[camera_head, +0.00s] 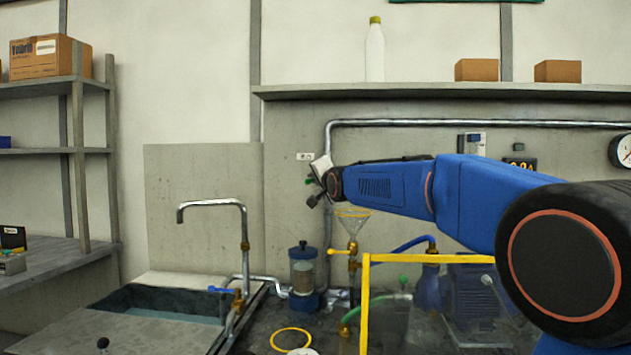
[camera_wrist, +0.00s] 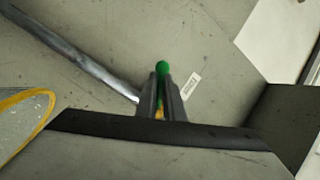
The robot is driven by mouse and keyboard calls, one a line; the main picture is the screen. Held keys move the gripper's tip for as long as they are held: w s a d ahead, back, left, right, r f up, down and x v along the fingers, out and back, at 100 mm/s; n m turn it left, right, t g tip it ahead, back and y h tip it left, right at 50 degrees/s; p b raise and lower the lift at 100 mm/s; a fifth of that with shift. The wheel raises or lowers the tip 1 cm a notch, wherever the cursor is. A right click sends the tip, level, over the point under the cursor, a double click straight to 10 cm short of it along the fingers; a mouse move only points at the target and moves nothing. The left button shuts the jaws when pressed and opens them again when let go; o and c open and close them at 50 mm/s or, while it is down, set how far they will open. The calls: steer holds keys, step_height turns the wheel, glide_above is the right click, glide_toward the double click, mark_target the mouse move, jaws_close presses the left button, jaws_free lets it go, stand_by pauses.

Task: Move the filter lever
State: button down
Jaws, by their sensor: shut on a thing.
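My gripper (camera_head: 314,193) is raised in front of the grey wall panel, up and left of the funnel. In the wrist view the fingers (camera_wrist: 160,88) are shut on a green-tipped piece (camera_wrist: 163,68); a bit of yellow shows between them. The green tip also shows small beside my gripper in the head view (camera_head: 309,181). I cannot tell whether this piece is fixed to anything. A blue-capped clear canister (camera_head: 303,268), perhaps the filter, stands below. A yellow lever (camera_head: 340,252) sits on the pipe under the funnel; I cannot tell which lever is the filter's.
A funnel with a yellow rim (camera_head: 352,214) stands below my gripper and shows at the left of the wrist view (camera_wrist: 28,112). A sink tap (camera_head: 243,225) is at left. A yellow frame (camera_head: 365,300) and a blue pump (camera_head: 470,290) are at right. A metal pipe (camera_head: 430,123) runs above.

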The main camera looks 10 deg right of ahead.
steer(key=m, duration=0.1)
steer(key=r+m+t, duration=0.1)
steer(key=m, duration=0.1)
steer(key=shift+a, duration=0.15)
steer(key=shift+w+r+m+t, duration=0.1)
steer(key=shift+r+m+t, duration=0.2)
steer(key=shift+m+t, duration=0.7)
steer(key=shift+m, duration=0.4)
steer(key=c, duration=1.9)
jaws_free()
steer(key=shift+r, duration=0.1)
steer(key=shift+o, duration=0.2)
steer(key=v, duration=1.7)
steer(key=shift+s+a+r, duration=0.2)
steer(key=shift+s+r, duration=0.15)
